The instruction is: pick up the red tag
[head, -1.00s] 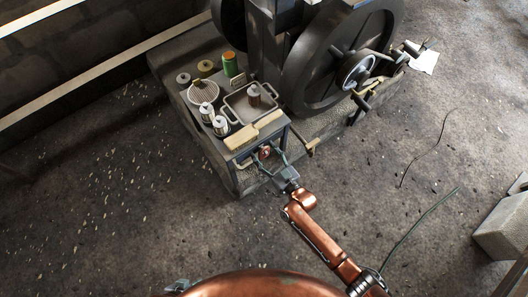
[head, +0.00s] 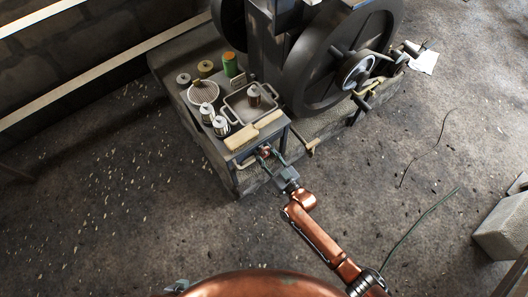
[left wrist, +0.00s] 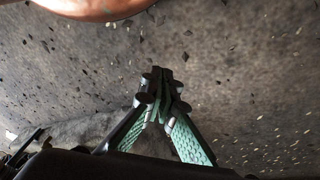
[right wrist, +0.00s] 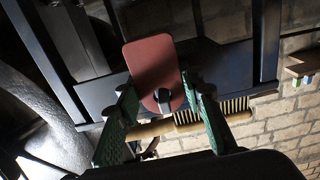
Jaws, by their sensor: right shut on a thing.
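The red tag (head: 265,151) is at the front of the small table beside the engine.
The table bears a wooden brush (head: 241,137), a metal tray (head: 236,101), several cans and a green-orange cylinder (head: 230,64). The big dark flywheel (head: 310,85) stands behind to the right. A grey block (head: 503,232) is at the far right. The floor in front is mostly clear.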

